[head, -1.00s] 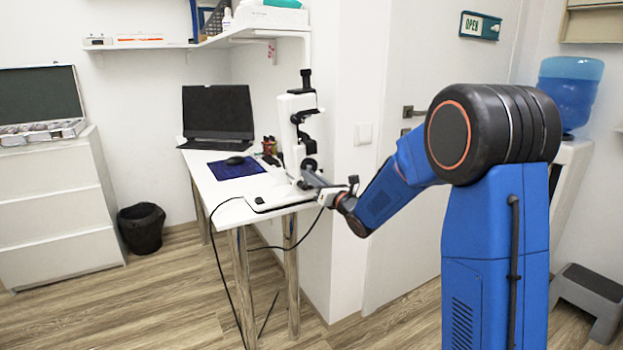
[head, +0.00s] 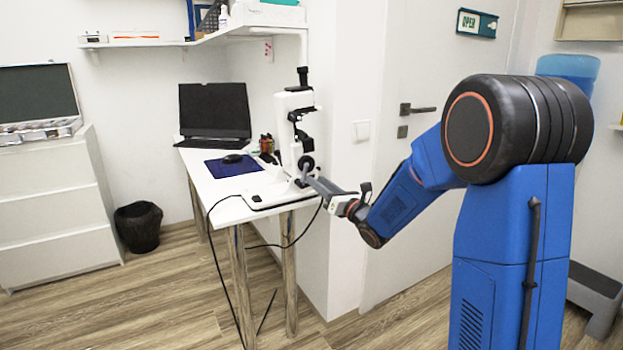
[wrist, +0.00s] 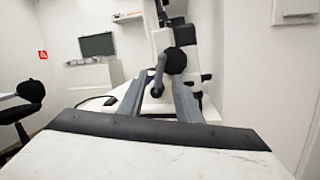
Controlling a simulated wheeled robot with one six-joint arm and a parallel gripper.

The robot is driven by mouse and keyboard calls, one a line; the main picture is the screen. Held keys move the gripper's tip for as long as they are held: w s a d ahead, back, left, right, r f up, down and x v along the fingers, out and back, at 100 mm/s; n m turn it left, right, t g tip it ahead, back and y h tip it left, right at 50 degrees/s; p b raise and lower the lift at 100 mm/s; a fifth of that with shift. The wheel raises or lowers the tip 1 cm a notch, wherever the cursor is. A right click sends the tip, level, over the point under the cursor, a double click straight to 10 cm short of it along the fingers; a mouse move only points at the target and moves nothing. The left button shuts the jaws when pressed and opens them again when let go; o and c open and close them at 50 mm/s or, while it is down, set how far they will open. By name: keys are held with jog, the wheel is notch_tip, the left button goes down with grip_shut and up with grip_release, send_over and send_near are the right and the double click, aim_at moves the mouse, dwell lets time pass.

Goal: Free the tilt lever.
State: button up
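A white and black eye-test instrument (head: 294,130) stands upright on the white table (head: 225,212). In the wrist view, its grey tilt lever (wrist: 158,76) hangs down beside a round black knob (wrist: 176,60). My gripper (wrist: 160,84) points at the instrument with its two grey fingers spread. The lever shows between the fingers, with a gap visible on each side; how deep it lies between them I cannot tell. In the head view, my gripper (head: 309,180) is at the instrument's lower right side, and the lever is too small to make out there.
A laptop (head: 214,112), a mouse (head: 233,158) on a blue pad and a pen holder share the table. A wall corner (head: 345,230) stands close behind the instrument. Black cables hang below the table. The floor in front is clear.

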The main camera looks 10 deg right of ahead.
jog(key=v, duration=1.1)
jog(key=shift+s, duration=0.3)
jog(key=shift+d+f, duration=0.1)
jog(key=shift+d, duration=0.05)
jog(key=s+d+f+m+g+h, duration=0.1)
jog(key=s+d+m+g+h, duration=0.35)
jog(key=m, duration=0.75)
jog(key=s+d+f+m+g+h, duration=0.1)
jog(key=s+d+m+h, duration=0.1)
jog(key=s+m+h, duration=0.6)
jog(key=s+a+f+m+g+y, duration=0.1)
jog(key=s+m+g, duration=0.1)
jog(key=s+m, duration=0.4)
jog(key=s+a+f+m+g+y, duration=0.1)
jog(key=s+m, duration=0.5)
jog(key=s, duration=0.6)
jog(key=s+a+f+m+g+y, duration=0.1)
jog(key=s+a+f+m+g, duration=0.1)
jog(key=s+m, duration=0.4)
jog(key=s+f+g, duration=0.1)
jog(key=s+g, duration=0.1)
jog(key=s, duration=0.1)
jog(key=shift+a+g, duration=0.35)
